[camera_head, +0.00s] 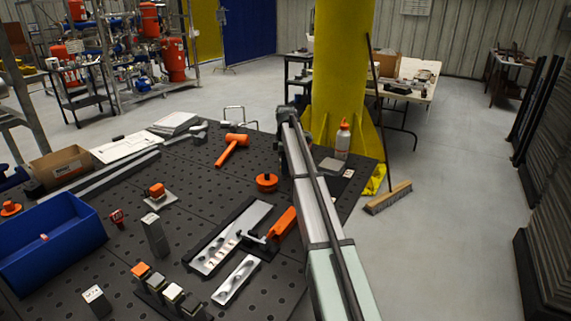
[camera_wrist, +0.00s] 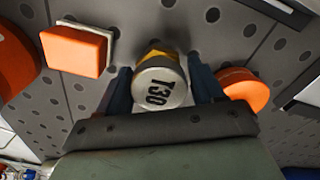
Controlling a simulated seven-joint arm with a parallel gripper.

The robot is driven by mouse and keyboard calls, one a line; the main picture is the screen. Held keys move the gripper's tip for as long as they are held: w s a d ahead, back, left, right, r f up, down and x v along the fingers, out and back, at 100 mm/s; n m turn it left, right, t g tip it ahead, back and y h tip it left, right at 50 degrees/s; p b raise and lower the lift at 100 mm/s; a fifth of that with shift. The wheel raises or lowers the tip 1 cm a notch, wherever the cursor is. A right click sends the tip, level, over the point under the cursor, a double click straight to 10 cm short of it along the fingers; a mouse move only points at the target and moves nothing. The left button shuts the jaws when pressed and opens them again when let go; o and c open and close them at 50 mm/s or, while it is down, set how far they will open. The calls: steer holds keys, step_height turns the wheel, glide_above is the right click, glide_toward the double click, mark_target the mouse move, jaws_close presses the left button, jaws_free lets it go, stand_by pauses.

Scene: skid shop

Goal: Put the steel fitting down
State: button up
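The steel fitting is a pale round piece (camera_wrist: 158,90) marked "T30", with a yellow part at its far end, in the wrist view. My gripper (camera_wrist: 160,72) has its two dark fingers on either side of it, seemingly touching both sides, so it looks held. Its far end is partly hidden, and I cannot tell whether it touches the table below. In the head view my arm reaches across the right part of the dark perforated table (camera_head: 205,165). The fitting and the fingertips cannot be made out there.
In the wrist view an orange block (camera_wrist: 72,52) and a round orange piece (camera_wrist: 247,90) lie close by. In the head view the table holds an orange mallet (camera_head: 232,148), an orange clamp (camera_head: 282,226), a blue bin (camera_head: 60,260) and a white-bodied bottle (camera_head: 343,142).

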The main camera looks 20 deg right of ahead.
steer(key=shift+o, duration=1.2)
steer(key=shift+r, duration=0.1)
step_height(320, 180, up, 12)
steer(key=shift+s, duration=0.1)
